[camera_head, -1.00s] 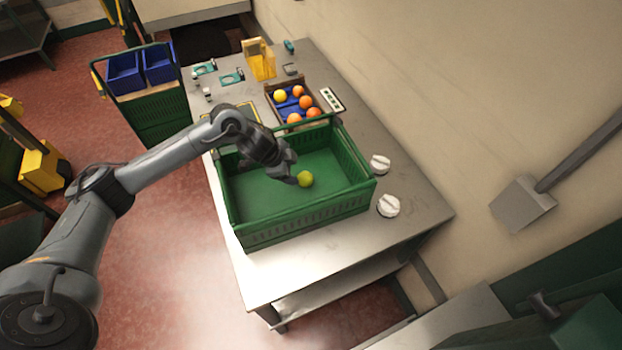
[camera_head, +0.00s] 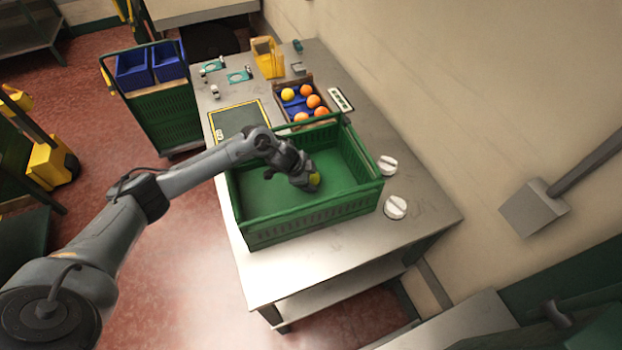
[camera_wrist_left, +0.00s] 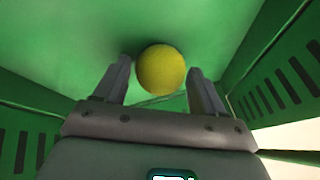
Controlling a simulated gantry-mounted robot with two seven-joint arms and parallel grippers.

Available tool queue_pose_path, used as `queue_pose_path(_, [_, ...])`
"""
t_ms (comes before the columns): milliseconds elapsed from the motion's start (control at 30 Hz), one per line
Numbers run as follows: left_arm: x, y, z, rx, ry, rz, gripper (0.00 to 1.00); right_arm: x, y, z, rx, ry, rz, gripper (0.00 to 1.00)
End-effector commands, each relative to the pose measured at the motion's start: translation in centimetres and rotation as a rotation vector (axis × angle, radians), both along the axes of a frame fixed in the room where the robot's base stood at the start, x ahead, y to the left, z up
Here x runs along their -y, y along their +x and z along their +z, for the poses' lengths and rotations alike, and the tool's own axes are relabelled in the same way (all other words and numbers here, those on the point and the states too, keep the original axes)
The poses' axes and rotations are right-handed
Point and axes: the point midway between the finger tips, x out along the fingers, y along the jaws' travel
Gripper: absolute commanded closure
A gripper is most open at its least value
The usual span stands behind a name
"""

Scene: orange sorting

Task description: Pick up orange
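A yellow-green fruit (camera_head: 314,180) lies in the large green crate (camera_head: 310,227), near its right side. My left gripper (camera_head: 306,181) reaches down into the crate right at the fruit and partly hides it. In the left wrist view the fruit (camera_wrist_left: 161,69) shows between and just beyond the two fingertips of the open gripper (camera_wrist_left: 158,78), with a gap visible on each side. Several oranges (camera_head: 313,101) and one yellow fruit (camera_head: 288,95) sit in a small box with blue dividers behind the crate. My right gripper is not in view.
The crate stands on a metal table (camera_head: 290,275); its walls surround the left gripper. Two white round knobs (camera_head: 396,207) are to the right. A yellow-edged dark panel (camera_head: 238,119), a yellow holder (camera_head: 267,57) and a white strip (camera_head: 341,99) lie behind. The table's front is clear.

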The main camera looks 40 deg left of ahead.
Motion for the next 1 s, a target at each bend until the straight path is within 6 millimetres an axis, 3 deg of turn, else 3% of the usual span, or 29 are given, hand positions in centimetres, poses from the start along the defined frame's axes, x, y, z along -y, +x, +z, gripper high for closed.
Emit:
queue_pose_path(267, [0.0, -0.2, -0.7, -0.008, 0.003, 0.002, 0.31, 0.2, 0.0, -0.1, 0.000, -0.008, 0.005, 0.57])
queue_pose_path(567, [-0.1, -0.3, -0.9, -0.011, 0.006, 0.003, 0.76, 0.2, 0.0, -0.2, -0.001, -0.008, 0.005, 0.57])
queue_pose_path(833, [-0.2, -0.3, -0.8, -0.013, 0.007, 0.003, 0.76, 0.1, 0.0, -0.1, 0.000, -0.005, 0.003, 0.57])
queue_pose_path(1000, [-0.2, -0.2, 0.8, -0.009, 0.006, 0.002, 0.76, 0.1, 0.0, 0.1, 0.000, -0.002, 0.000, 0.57])
